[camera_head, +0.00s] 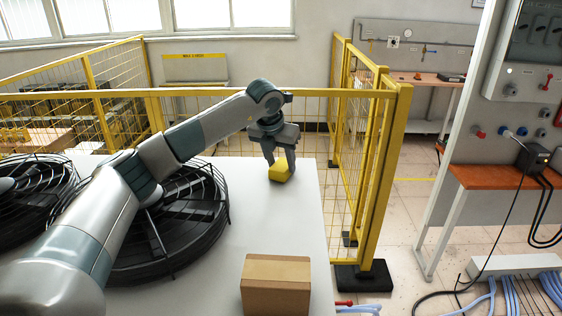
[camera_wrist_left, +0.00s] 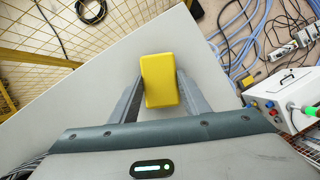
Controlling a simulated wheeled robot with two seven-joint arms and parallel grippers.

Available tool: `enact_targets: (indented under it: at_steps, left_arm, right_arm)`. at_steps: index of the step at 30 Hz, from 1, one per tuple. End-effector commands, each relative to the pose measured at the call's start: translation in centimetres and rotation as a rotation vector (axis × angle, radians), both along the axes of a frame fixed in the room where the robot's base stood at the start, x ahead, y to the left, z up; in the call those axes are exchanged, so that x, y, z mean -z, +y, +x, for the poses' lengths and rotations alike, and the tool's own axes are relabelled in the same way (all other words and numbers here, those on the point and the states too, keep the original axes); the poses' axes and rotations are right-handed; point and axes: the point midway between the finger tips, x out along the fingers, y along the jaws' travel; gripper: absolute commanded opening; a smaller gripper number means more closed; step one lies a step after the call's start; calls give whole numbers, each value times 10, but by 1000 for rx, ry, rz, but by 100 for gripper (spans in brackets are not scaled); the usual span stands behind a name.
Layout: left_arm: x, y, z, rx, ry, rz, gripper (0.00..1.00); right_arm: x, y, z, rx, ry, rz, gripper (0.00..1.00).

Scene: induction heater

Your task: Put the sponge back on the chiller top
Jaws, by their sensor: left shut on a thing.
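The yellow sponge (camera_head: 279,171) is between the fingers of my left gripper (camera_head: 280,164), at the far right part of the chiller top (camera_head: 240,222). My left gripper is shut on the sponge, which also shows in the left wrist view (camera_wrist_left: 159,80) between the two fingers (camera_wrist_left: 160,100). The sponge is at or just above the white surface; I cannot tell whether it touches. The chiller top also shows in the left wrist view (camera_wrist_left: 85,98). My right gripper is in neither view.
A brown box (camera_head: 275,285) sits at the front right of the chiller top. Black round fan guards (camera_head: 165,225) take up the left side. A yellow mesh fence (camera_head: 365,150) stands behind and to the right. The white surface between the box and the gripper is clear.

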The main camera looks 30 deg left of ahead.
Motion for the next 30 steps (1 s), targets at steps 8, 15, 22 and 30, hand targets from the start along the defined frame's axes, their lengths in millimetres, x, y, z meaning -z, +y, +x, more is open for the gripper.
enact_targets:
  at_steps: [8,15,22,30]
  left_arm:
    - [2,0,0,0,0,0,61]
    - [1,0,0,0,0,0,61]
    - [-8,0,-3,0,-4,-1,61]
    - [-45,-1,-19,0,-5,0,61]
  right_arm:
    - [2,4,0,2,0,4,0]
    - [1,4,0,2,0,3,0]
    - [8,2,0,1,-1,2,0]
    - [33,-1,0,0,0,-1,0]
